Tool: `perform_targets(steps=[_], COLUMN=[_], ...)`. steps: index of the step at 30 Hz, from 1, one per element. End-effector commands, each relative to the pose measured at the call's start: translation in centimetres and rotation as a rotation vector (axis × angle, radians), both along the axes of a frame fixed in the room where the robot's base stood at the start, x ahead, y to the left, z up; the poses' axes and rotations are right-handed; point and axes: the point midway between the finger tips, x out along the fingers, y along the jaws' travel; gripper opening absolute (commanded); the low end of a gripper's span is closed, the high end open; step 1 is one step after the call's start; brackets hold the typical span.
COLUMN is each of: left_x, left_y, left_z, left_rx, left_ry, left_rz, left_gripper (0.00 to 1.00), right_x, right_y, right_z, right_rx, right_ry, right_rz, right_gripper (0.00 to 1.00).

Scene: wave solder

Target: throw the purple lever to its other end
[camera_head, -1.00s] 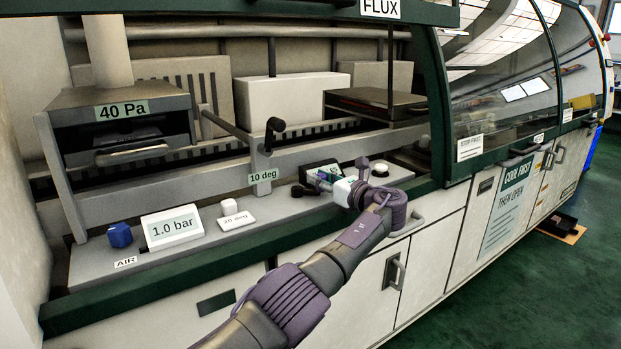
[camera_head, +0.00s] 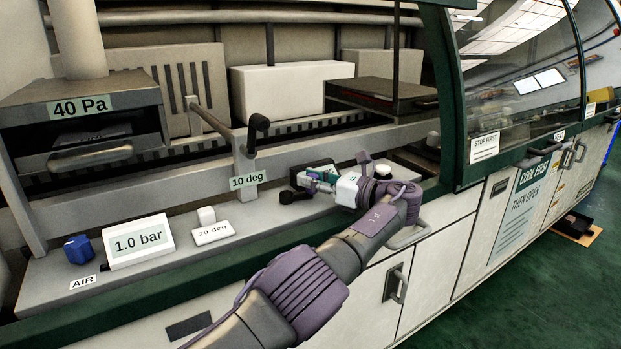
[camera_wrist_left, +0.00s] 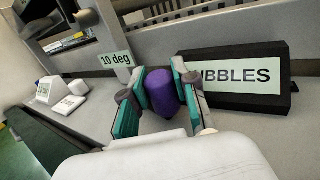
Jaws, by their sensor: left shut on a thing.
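The purple lever's rounded grip (camera_wrist_left: 162,92) stands upright in the left wrist view, between the teal pads of my left gripper (camera_wrist_left: 158,100). The gripper is shut on it, with a pad on each side. In the head view my left gripper (camera_head: 318,180) reaches over the machine's front ledge, just right of the "10 deg" label. There the lever's grip is hard to make out between the fingers. The lever's base and slot are hidden. My right gripper is in neither view.
A black box with a label ending "BBLES" (camera_wrist_left: 238,80) stands close on the gripper's right in the wrist view. Left along the ledge are a "1.0 bar" display (camera_head: 138,242) and a blue knob (camera_head: 79,248).

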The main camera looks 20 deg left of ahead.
Motion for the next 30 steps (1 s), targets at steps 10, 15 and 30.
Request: perform_targets(steps=[10,15,30], left_x=[0.0,0.0,0.0], left_y=[0.1,0.1,0.1], left_z=[0.0,0.0,6.9], left_rx=[-0.001,-0.001,-0.001], left_ry=[-0.001,-0.001,-0.005], left_rz=[0.000,0.000,0.001], left_gripper=[0.55,0.55,0.55], right_x=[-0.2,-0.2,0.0], right_y=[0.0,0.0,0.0], right_z=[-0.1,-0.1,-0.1], right_rx=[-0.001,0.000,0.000], right_ry=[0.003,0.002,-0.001], right_rz=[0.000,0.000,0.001], right_gripper=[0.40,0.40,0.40])
